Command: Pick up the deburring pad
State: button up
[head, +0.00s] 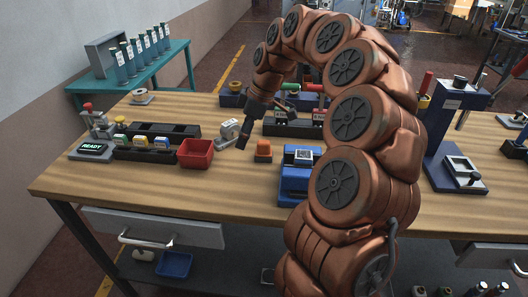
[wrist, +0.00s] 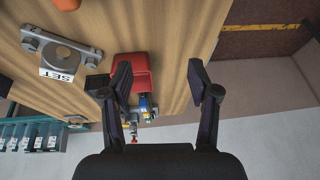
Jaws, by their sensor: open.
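No object in view can be surely told as the deburring pad. A small orange piece (head: 263,147) sits on a dark base on the workbench, just right of my gripper (head: 242,138). An orange shape (wrist: 66,4) shows cut off at the top left of the wrist view. My gripper is open, its fingertips (wrist: 163,88) wide apart with nothing gripped. It hangs above the bench, beside a grey holder (head: 228,130). In the wrist view the grey holder with a SET label (wrist: 58,73) lies left of the fingers, and the red bin (wrist: 132,72) lies beyond the left finger.
The red bin (head: 196,153) stands left of my gripper, beside a dark rack (head: 146,153) of small coloured items. A blue device (head: 296,186) stands near my arm. A blue press (head: 446,135) is at right. The bench's front left (head: 150,193) is clear.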

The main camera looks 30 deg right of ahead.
send_over(266, 142)
jog(key=s+d, duration=0.1)
jog(key=s, duration=0.1)
notch_tip(266, 142, down, 4)
jog(key=shift+w+r+n+t, duration=0.1)
jog(key=shift+w+n+t, duration=0.05)
jog(key=shift+n+t, duration=0.2)
jog(key=shift+d+f, duration=0.15)
jog(key=shift+f, duration=0.15)
jog(key=shift+w+d+p+x, duration=0.15)
jog(key=shift+p+x, duration=0.6)
jog(key=shift+x, duration=1.1)
jog(key=shift+w+d+p+x, duration=0.15)
jog(key=shift+p+x, duration=0.6)
jog(key=shift+x, duration=1.1)
grip_shut()
